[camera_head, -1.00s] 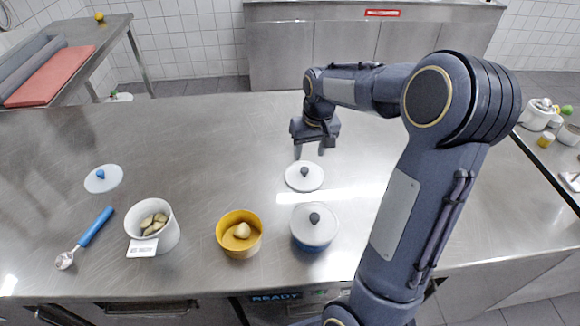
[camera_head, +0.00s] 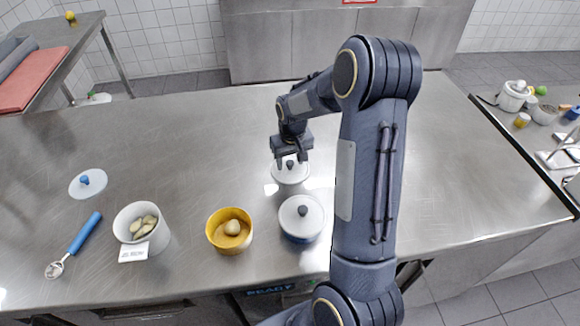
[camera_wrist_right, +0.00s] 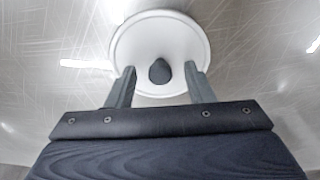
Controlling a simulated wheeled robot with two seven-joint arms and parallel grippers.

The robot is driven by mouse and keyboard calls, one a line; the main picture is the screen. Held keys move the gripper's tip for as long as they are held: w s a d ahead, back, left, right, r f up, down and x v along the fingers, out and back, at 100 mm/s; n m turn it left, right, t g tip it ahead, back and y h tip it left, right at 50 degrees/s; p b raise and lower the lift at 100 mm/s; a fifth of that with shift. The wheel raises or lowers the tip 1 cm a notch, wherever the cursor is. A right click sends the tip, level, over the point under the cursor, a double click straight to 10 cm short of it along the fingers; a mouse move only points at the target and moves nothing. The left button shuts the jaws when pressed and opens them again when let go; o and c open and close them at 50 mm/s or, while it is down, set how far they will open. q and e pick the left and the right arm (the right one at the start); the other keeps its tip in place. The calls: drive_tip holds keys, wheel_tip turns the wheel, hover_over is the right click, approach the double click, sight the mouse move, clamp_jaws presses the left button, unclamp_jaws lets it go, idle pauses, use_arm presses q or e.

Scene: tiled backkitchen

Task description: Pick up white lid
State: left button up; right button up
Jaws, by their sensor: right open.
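The white lid (camera_head: 290,175) with a dark knob lies flat on the steel table, behind the lidded pot. My right gripper (camera_head: 290,162) is above it, pointing down, with its fingers apart on either side of the knob. In the right wrist view the lid (camera_wrist_right: 160,35) fills the upper middle, and its knob sits between the open fingertips of my gripper (camera_wrist_right: 160,72). The fingers look clear of the knob. My left gripper is not in view.
A pot with a white lid (camera_head: 301,213), a yellow bowl (camera_head: 229,245) and a white tub (camera_head: 128,225) stand along the front. A pale lid with a blue knob (camera_head: 88,185) and a blue-handled scoop (camera_head: 84,233) lie at left. The table's back middle is clear.

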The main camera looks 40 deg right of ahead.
drive_tip(key=shift+c, duration=0.5)
drive_tip(key=c, duration=0.9)
drive_tip(key=shift+c, duration=0.2)
drive_tip(key=shift+r, duration=0.1)
